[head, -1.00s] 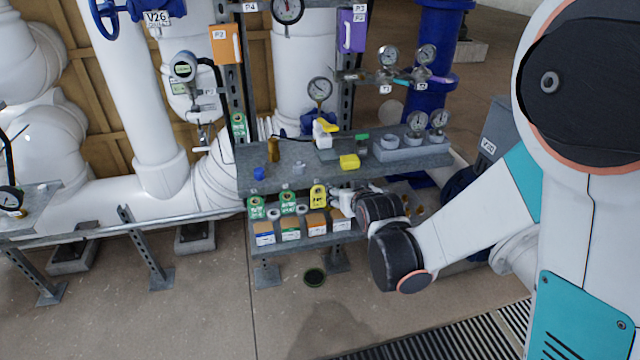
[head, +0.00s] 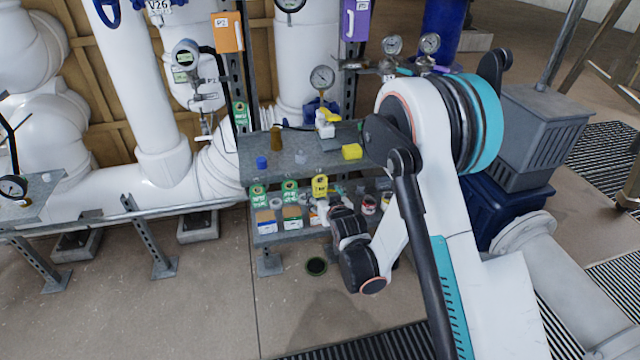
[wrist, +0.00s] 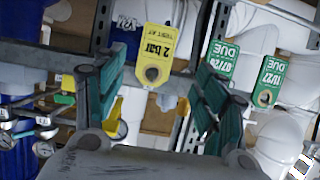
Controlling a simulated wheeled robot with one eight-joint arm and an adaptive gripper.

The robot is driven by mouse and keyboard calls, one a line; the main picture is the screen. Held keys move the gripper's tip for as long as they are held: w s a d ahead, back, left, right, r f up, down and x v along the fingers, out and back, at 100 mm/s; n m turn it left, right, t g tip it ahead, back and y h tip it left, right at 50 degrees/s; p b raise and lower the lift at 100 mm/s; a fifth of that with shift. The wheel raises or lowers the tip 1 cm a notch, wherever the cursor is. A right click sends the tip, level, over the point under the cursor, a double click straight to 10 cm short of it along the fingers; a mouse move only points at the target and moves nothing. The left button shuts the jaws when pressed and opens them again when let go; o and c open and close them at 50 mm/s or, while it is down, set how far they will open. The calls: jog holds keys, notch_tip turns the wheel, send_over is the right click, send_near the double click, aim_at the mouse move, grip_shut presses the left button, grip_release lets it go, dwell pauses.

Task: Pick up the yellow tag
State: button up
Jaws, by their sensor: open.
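The yellow tag (head: 320,186) hangs at the front edge of the upper shelf, right of two green tags, in the head view. In the wrist view the yellow tag (wrist: 158,55) appears upside down, with "2 bar" and "TEST" lettering and a hole in its end. My gripper (wrist: 158,75) is open, its two teal-and-dark fingers either side of the tag in the picture, with a gap to each. I cannot tell how far the tag is in depth. In the head view my wrist is just below and right of the tag, and hides most of the gripper.
Green tags (head: 290,190) hang close left of the yellow one; one (wrist: 220,60) is near my right finger in the wrist view. The upper shelf (head: 300,170) holds a yellow block (head: 352,152) and a blue cap (head: 261,162). Small boxes (head: 266,221) stand on the lower shelf.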

aim_at(320, 187)
jog(key=x, duration=0.3)
jog(key=shift+w+f+b, duration=0.15)
jog(key=shift+f+b, duration=0.05)
jog(key=shift+b, duration=0.2)
jog(key=shift+b+x, duration=1.3)
jog(key=shift+x, duration=1.4)
jog(key=shift+w+d+r, duration=0.1)
jog(key=shift+d+r, duration=0.05)
jog(key=shift+d, duration=0.05)
jog(key=c, duration=0.9)
jog(key=shift+r, duration=0.15)
